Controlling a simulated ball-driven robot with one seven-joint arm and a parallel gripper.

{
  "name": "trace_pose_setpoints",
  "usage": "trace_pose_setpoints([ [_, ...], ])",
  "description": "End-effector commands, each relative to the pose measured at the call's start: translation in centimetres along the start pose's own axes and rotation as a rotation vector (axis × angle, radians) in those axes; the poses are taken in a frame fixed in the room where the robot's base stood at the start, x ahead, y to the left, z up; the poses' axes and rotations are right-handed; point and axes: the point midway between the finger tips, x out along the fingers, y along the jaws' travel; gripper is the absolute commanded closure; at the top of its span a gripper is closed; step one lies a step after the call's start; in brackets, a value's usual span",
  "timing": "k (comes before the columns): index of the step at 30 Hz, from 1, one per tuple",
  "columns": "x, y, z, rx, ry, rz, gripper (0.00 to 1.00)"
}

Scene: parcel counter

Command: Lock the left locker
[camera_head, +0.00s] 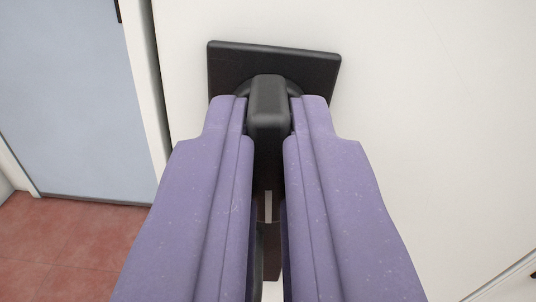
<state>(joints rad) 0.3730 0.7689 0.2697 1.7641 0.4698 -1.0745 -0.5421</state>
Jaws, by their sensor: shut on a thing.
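A black lock knob (268,106) stands on a dark square plate (312,68) on a cream-white locker front (430,130). My gripper (268,118), with two purple fingers, is shut on the knob, one finger on each side. The knob's grip bar runs roughly upright in the picture. The fingers hide the lower part of the plate and knob. I cannot tell which locker this is or whether its bolt is thrown.
A pale blue door panel (75,95) in a white frame shows at the left. Red floor tiles (75,245) lie below it. The white surface to the right of the plate is clear.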

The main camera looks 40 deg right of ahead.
Motion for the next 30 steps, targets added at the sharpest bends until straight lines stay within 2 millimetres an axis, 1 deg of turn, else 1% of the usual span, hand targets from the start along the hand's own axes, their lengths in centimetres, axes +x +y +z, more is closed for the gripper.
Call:
trace_pose_setpoints([
  [1,0.02,-0.11,-0.3,-0.03,0.005,-0.001,1.0],
  [9,0.01,-0.28,-0.37,-0.262,0.005,-0.002,1.0],
  [30,0.03,-0.5,-0.21,-0.93,0.006,0.0,1.0],
])
